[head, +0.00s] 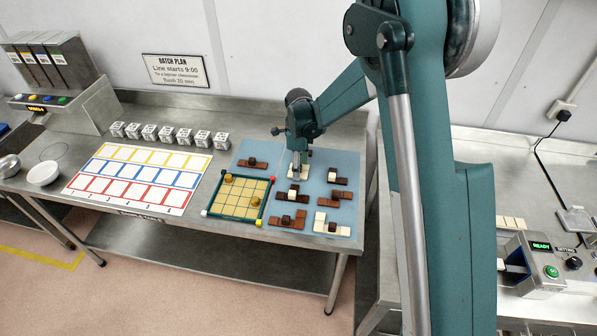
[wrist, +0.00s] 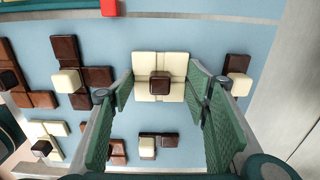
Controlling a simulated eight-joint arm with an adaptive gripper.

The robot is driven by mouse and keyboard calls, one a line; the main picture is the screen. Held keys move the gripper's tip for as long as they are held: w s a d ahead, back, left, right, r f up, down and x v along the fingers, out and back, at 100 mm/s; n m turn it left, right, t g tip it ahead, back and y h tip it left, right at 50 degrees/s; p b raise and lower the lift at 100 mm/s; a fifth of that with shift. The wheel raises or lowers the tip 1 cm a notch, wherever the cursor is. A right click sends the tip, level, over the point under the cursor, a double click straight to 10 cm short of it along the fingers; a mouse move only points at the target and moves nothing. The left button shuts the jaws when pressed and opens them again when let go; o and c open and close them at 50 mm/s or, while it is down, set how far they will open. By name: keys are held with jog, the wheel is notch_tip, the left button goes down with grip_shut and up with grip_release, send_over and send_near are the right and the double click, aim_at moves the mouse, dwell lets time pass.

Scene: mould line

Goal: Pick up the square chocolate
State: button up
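The square chocolate (wrist: 144,64) is a cream block of four squares with a dark brown cube on top. It lies on the blue mat (wrist: 215,38). In the wrist view it sits between the two green fingers of my gripper (wrist: 160,76), which are spread wide apart with a gap on each side. In the head view my gripper (head: 297,166) points down right over the square chocolate (head: 304,176), which is partly hidden by the fingers. I cannot tell whether the fingertips are above it or down beside it.
Several other chocolates of brown and cream blocks lie close around, such as a brown one (head: 286,222) and a cream one (head: 320,227). A yellow gridded mould (head: 236,204) stands left. A white card (head: 140,179) and several printed cubes (head: 167,133) are farther left.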

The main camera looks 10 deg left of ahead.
jog(key=shift+c, duration=0.6)
jog(key=shift+r, duration=0.1)
jog(key=shift+r, duration=4.9)
